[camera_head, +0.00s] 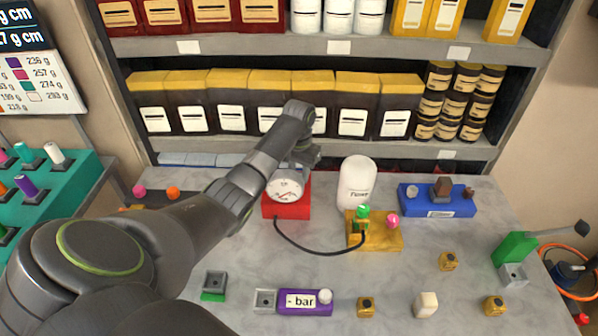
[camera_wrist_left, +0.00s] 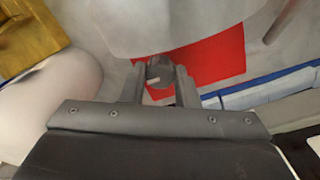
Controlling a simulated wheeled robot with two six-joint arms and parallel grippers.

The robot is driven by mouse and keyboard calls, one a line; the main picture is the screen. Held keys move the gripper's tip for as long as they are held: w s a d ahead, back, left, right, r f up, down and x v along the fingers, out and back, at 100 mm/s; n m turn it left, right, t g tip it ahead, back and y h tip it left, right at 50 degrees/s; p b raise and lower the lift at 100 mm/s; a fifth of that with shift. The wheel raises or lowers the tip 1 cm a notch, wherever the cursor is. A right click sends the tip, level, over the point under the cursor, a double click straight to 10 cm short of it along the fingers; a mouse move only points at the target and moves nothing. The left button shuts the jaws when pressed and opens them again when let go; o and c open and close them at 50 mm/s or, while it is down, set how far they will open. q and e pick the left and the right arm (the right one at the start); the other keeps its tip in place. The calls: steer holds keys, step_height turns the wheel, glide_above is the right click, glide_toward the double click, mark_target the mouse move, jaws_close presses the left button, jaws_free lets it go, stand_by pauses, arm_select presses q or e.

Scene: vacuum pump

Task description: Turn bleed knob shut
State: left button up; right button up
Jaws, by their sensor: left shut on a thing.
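The bleed knob (camera_wrist_left: 160,72) is a small dark grey round knob with a pale mark, seen in the left wrist view. My left gripper (camera_wrist_left: 161,88) is shut on it, one finger on each side. The knob sits by a red base (camera_wrist_left: 215,58), which also shows in the head view (camera_head: 270,211) under a round white dial gauge (camera_head: 287,187). In the head view my left arm reaches over the table to behind the gauge, where my left gripper (camera_head: 306,155) shows partly; the knob is hidden there. My right gripper is not in view.
A black hose (camera_head: 305,250) runs from the gauge to a yellow block (camera_head: 384,237) with green and pink parts. A white canister (camera_head: 357,184) stands close right of the gauge. A blue block (camera_head: 462,206), purple bar block (camera_head: 305,309) and small yellow blocks stand around. Shelves rise behind.

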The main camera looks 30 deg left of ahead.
arm_select(q)
steer(key=shift+r+m+p, duration=0.2)
steer(key=shift+m+p, duration=0.5)
steer(key=shift+m, duration=0.1)
steer(key=m+p, duration=0.2)
steer(key=shift+m, duration=0.3)
steer(key=m+p, duration=0.1)
steer(key=m, duration=0.1)
steer(key=shift+m, duration=0.3)
steer(key=m+p, duration=0.1)
steer(key=m, duration=0.1)
steer(key=shift+m, duration=0.4)
steer(key=m+p, duration=0.1)
steer(key=m, duration=0.3)
steer(key=shift+w+f, duration=0.1)
steer(key=shift+m, duration=2.1)
steer(key=o, duration=1)
steer(key=shift+c, duration=0.2)
